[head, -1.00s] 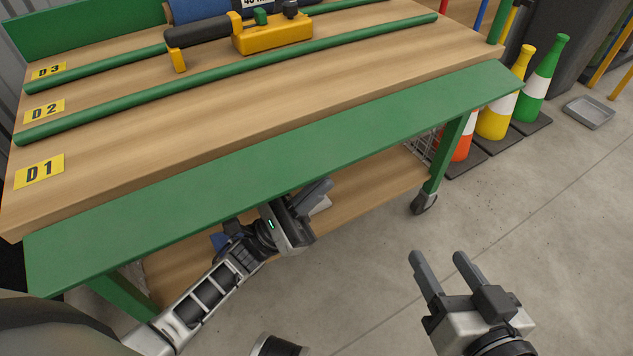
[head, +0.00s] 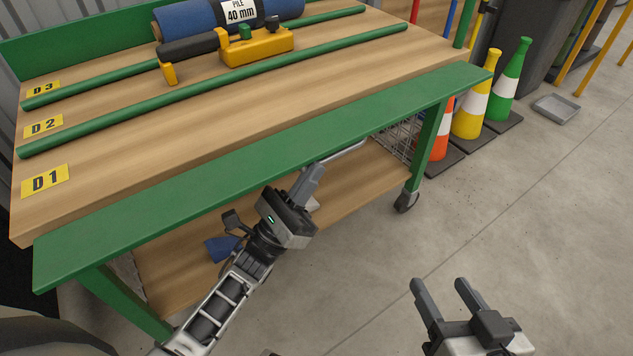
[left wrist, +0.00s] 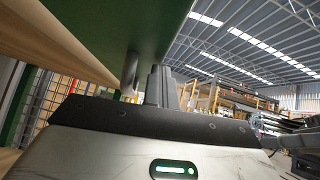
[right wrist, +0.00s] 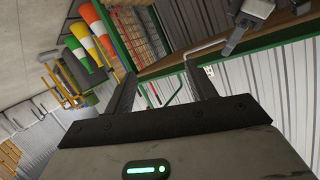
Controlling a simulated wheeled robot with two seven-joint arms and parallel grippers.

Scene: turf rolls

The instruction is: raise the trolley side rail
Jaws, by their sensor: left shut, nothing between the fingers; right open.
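The trolley's side rail is a long green board (head: 285,155) along the near edge of the wooden deck, standing out from it and a little below the deck's top. A thin grey bar (head: 345,152) shows under its outer edge. My left gripper (head: 309,175) is shut and empty, its fingertips just under the outer edge of the rail near the bar. In the left wrist view, the closed fingers (left wrist: 158,85) stand beside a grey post under the rail; contact cannot be told. My right gripper (head: 440,287) is open and empty over the floor, away from the trolley.
The deck (head: 150,140) carries green bars, a yellow tool (head: 255,48) and a blue roll (head: 185,20). Below is a wooden shelf (head: 350,190) with a blue item (head: 222,247). Cones (head: 470,110) stand right of the trolley.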

